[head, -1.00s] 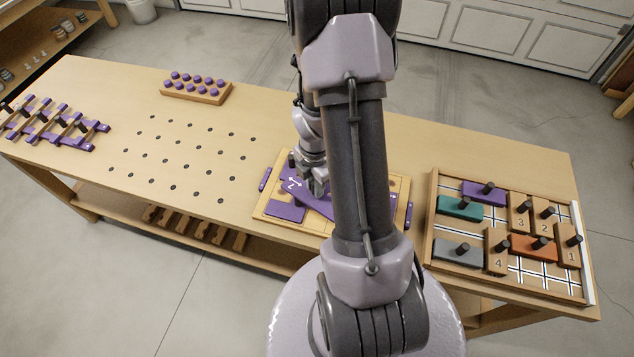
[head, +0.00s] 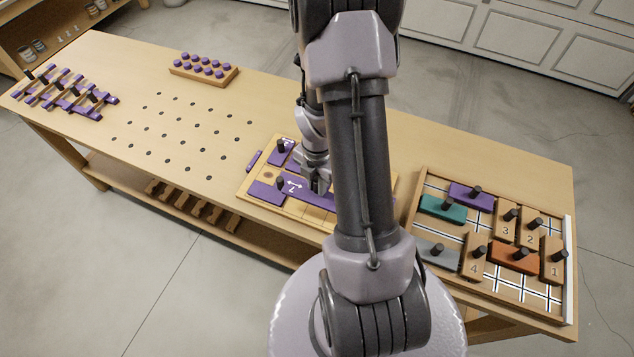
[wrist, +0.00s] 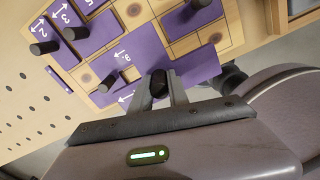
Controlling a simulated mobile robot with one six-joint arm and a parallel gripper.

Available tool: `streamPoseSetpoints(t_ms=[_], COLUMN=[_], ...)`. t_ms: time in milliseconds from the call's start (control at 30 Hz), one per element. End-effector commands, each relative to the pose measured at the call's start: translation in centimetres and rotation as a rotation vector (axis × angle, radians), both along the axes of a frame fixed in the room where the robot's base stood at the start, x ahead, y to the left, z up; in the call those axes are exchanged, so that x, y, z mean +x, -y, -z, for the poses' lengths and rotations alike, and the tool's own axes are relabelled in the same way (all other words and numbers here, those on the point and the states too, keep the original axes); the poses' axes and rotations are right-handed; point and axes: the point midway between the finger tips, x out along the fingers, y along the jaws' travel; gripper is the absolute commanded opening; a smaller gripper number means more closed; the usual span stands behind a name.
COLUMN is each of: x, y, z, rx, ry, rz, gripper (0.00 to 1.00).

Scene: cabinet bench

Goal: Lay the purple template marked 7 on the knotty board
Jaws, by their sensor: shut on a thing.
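The purple template marked 7 (head: 315,196) is a long strip with a white double arrow and a black knob. My gripper (wrist: 160,88) is shut on that knob (wrist: 158,78). The strip also shows in the wrist view (wrist: 198,69), its number hidden there. It is over the knotty board (head: 268,171), roughly in line with the board's edges; I cannot tell whether it touches. The board is pale with brown knots. Other purple templates, among them ones marked 2 (wrist: 40,34) and 3 (wrist: 67,18), lie on it. My arm hides its right part in the head view.
A tray (head: 500,283) with teal, orange, grey, purple and numbered wooden blocks stands at the right. A peg-hole area (head: 180,130) lies left of the board.

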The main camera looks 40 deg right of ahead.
Motion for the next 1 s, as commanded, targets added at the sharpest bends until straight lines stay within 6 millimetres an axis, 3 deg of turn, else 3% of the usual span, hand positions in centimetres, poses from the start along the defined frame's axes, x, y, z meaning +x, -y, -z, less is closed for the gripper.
streamPoseSetpoints(t_ms=[167,600,1000], x=[0.0,0.0,0.0], y=[0.0,0.0,0.0], z=[1.0,7.2,7.3], rx=[0.000,0.000,0.000], ry=[0.000,-0.001,0.000], rz=[0.000,0.000,0.000], gripper=[0.00,0.00,0.00])
